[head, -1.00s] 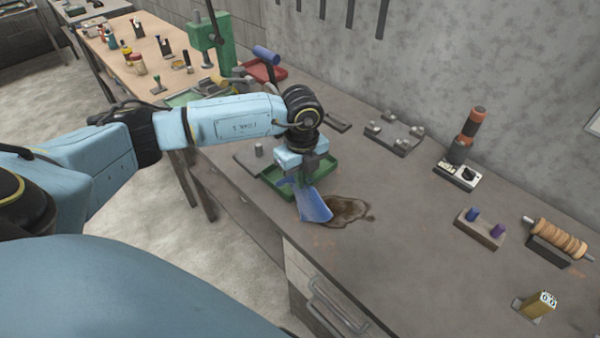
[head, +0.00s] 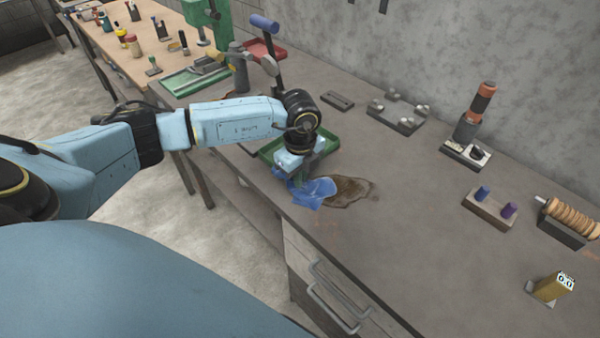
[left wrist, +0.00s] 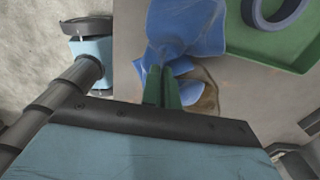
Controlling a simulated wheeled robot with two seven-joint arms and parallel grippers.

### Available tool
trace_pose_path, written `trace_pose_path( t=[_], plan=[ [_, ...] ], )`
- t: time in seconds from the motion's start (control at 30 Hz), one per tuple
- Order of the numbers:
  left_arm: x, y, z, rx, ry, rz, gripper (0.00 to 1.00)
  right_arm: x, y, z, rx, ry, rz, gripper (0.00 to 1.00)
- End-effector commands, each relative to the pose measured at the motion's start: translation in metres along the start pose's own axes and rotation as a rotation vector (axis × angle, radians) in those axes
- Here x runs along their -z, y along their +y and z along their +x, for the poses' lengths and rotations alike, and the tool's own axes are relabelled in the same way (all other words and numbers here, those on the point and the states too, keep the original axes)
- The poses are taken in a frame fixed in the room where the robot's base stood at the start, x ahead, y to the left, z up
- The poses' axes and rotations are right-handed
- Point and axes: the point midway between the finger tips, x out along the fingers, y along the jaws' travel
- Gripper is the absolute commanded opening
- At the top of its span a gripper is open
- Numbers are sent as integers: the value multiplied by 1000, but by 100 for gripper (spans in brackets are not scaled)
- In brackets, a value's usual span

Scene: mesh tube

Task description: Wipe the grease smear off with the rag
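The brown grease smear (head: 352,188) lies on the grey bench top near its front edge. The blue rag (head: 311,193) is crumpled on the bench at the smear's left end and overlaps it. My left gripper (head: 297,180) is low over the bench, with its green fingers closed on the rag. In the left wrist view the fingers (left wrist: 162,88) pinch the rag (left wrist: 188,28), which spreads out beyond them. Part of the smear (left wrist: 206,95) shows beside the rag there. My right gripper is out of view.
A green tray (head: 325,151) sits just behind my left gripper. A wooden block with two pegs (head: 490,208), a torch-like tool (head: 470,130) and a yellow block (head: 552,287) stand to the right.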

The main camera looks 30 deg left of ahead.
Motion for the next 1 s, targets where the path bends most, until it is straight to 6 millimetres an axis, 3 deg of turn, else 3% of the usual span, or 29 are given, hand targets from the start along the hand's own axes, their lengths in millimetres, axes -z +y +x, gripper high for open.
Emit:
trace_pose_path(
  t=[0.07,0.3,0.83,1.0],
  plan=[
    [0,0,8,0,0,0,0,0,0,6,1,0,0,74],
    [0,0,6,1,0,1,0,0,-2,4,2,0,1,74],
    [0,0,6,1,-1,1,72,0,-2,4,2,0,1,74],
    [0,0,6,0,-1,1,73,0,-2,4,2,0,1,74]
  ],
)
